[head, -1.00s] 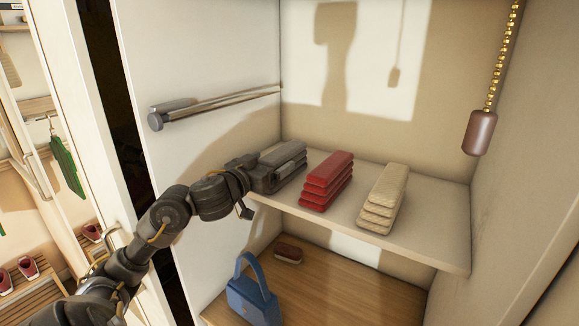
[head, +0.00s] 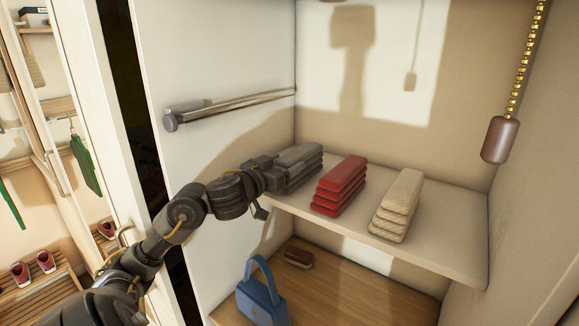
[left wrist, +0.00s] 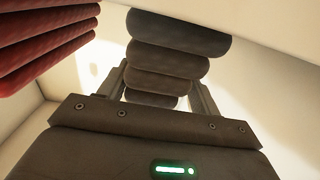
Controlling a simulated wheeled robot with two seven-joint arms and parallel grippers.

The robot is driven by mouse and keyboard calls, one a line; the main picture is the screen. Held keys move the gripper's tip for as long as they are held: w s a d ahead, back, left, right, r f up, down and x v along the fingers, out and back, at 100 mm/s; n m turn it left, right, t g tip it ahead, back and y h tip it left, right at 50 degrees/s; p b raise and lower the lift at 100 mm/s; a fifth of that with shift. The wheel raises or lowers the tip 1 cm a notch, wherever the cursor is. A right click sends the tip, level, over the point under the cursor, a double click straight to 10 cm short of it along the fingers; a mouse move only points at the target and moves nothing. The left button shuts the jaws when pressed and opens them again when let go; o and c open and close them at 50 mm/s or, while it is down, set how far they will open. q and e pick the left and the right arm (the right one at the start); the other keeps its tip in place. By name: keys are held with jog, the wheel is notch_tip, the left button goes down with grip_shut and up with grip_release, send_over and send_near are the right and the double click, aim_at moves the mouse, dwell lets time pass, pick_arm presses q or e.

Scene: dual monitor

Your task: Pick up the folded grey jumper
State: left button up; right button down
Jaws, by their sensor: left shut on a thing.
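The folded grey jumper (head: 304,163) is a stack of rounded dark grey folds at the left end of the shelf in the head view. My left gripper (head: 277,182) reaches it from the front left and is shut on its near end. In the left wrist view the grey folds (left wrist: 168,55) stand between the two fingers (left wrist: 160,95). The gripper hides the jumper's near end in the head view. I cannot tell whether its underside touches the shelf. My right gripper is not in view.
A red folded stack (head: 340,185) lies just right of the grey jumper, and a cream one (head: 398,204) further right on the shelf (head: 450,235). A rail (head: 235,107) is on the left wall. A blue bag (head: 262,298) stands below. A pull chain weight (head: 500,140) hangs at right.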

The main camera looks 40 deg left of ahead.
pick_arm(q)
notch_tip(320, 180, up, 8)
jog(key=p, duration=0.9)
jog(key=shift+r+b, duration=0.2)
jog(key=shift+b, duration=0.1)
jog(key=shift+w+r, duration=0.1)
jog(key=shift+r, duration=0.55)
jog(key=shift+d, duration=0.1)
